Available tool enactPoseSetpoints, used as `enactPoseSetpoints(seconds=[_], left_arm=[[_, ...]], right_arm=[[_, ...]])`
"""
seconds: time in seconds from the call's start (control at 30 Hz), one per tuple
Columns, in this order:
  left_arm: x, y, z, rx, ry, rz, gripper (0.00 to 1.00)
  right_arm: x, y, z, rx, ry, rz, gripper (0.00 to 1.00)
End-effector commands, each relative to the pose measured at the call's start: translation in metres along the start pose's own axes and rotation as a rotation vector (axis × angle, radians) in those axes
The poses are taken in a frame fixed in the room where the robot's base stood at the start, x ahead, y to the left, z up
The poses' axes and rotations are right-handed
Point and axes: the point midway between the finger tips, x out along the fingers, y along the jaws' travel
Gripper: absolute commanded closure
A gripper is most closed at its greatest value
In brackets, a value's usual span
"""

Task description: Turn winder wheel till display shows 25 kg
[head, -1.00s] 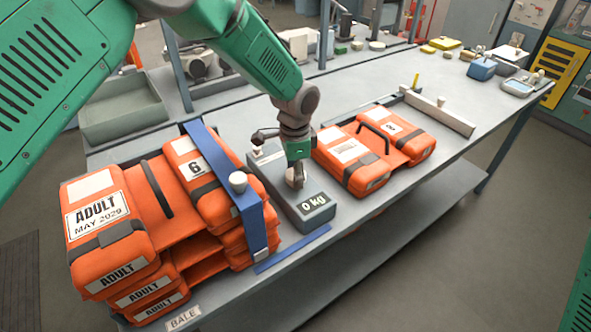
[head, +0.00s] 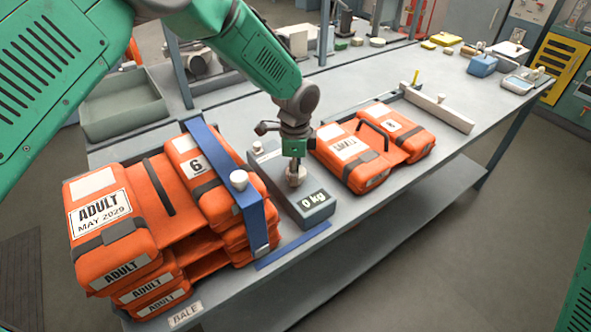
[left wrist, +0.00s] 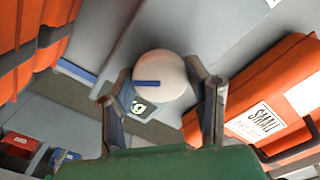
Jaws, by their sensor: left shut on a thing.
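The grey winder unit (head: 268,172) stands on the bench beside the strapped bale. Its display (head: 313,200) reads 0 kg. The round beige winder wheel (head: 297,181) sits on top of the unit, behind the display. My left gripper (head: 296,172) points down and is shut on the wheel. In the left wrist view the wheel (left wrist: 160,77) has a blue mark on its top, and the fingers (left wrist: 163,95) stand on both sides of it. The display is partly hidden there. My right gripper is not in view.
A stack of orange adult life jackets (head: 120,250) with a blue strap (head: 230,180) is to the left of the unit. Orange life jackets (head: 375,145) lie to the right. A blue strip (head: 292,245) lies at the bench's front edge. The bench (head: 420,90) has free room behind.

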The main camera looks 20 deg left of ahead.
Motion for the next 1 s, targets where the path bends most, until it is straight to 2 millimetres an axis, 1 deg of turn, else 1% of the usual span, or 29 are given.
enactPoseSetpoints(seconds=[0.03,0.1,0.13,0.17,0.2,0.47,0.6,0.67,0.77,1.0], left_arm=[[-0.004,-0.005,-0.002,-0.002,0.007,-0.015,0.86],[-0.005,-0.006,-0.002,-0.002,0.007,-0.015,0.86],[-0.005,-0.006,-0.002,-0.002,0.007,-0.015,0.53],[-0.005,-0.006,-0.002,-0.002,0.007,-0.015,0.43],[-0.004,-0.005,-0.002,-0.003,0.007,-0.015,0.36],[-0.002,-0.002,-0.001,-0.002,0.003,-0.006,0.36],[-0.009,-0.002,0.000,-0.002,0.002,-0.006,0.36],[-0.017,-0.002,-0.001,-0.002,0.003,-0.008,0.36],[-0.036,-0.003,-0.001,-0.002,0.003,-0.009,0.36],[-0.087,-0.004,-0.001,-0.002,0.004,-0.009,0.36]], right_arm=[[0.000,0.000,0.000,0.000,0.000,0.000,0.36],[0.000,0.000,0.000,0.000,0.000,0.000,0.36],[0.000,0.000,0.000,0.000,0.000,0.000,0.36],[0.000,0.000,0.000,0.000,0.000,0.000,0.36],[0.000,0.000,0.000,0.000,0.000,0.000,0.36],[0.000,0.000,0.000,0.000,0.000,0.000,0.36],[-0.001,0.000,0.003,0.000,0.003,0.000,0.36],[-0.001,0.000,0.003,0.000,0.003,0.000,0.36],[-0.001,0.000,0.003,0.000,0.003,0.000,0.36],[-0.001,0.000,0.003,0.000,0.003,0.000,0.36]])
